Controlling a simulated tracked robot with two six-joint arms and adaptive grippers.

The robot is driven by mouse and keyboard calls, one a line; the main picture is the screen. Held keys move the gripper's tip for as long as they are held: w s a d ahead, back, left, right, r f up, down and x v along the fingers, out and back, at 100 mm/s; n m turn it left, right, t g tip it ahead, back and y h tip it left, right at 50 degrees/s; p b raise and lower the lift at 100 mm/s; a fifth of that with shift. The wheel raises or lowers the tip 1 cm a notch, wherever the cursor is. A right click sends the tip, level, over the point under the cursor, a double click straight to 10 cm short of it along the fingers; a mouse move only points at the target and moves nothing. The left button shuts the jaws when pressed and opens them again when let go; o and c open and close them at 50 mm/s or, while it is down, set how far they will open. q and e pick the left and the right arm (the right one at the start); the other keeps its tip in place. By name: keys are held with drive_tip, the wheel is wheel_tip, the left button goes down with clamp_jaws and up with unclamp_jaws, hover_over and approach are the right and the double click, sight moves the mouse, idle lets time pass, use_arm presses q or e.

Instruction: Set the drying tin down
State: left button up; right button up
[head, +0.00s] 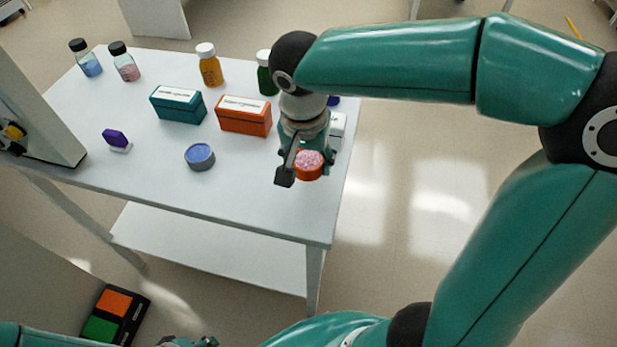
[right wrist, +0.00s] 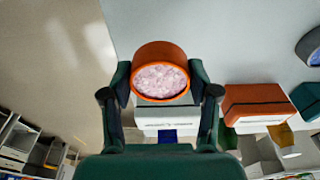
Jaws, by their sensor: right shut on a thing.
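An orange round tin (head: 308,166) with pink grainy contents is between the fingers of my right gripper (head: 303,170), over the right part of the white table (head: 250,205). In the right wrist view the tin (right wrist: 160,75) shows its open top, with a finger on each side, so the right gripper (right wrist: 160,88) is shut on it. I cannot tell whether its base touches the table. A grey round tin with blue contents (head: 199,156) stands to its left. My left gripper (head: 188,342) barely shows at the bottom edge; its fingers are unclear.
A white box (head: 337,128) is close behind the held tin, partly hidden. Orange (head: 244,115) and teal (head: 178,104) boxes stand farther left. Several bottles line the back, including an amber one (head: 210,66). The table's front right is bare, near its edge.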

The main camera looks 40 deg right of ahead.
sight(308, 185)
drive_tip(key=shift+f+b, duration=0.3)
drive_tip(key=shift+f, duration=2.55)
drive_tip(key=shift+f, duration=0.1)
drive_tip(key=shift+f, duration=0.15)
drive_tip(key=o, duration=1.2)
drive_tip(key=shift+r, duration=0.2)
drive_tip(key=shift+r, duration=0.2)
drive_tip(key=r, duration=0.4)
drive_tip(key=a+r+p, duration=0.1)
drive_tip(key=r, duration=0.2)
drive_tip(key=s+r, duration=0.1)
drive_tip(key=r, duration=0.3)
drive_tip(key=shift+a+r+p, duration=0.2)
drive_tip(key=shift+r+p, duration=0.1)
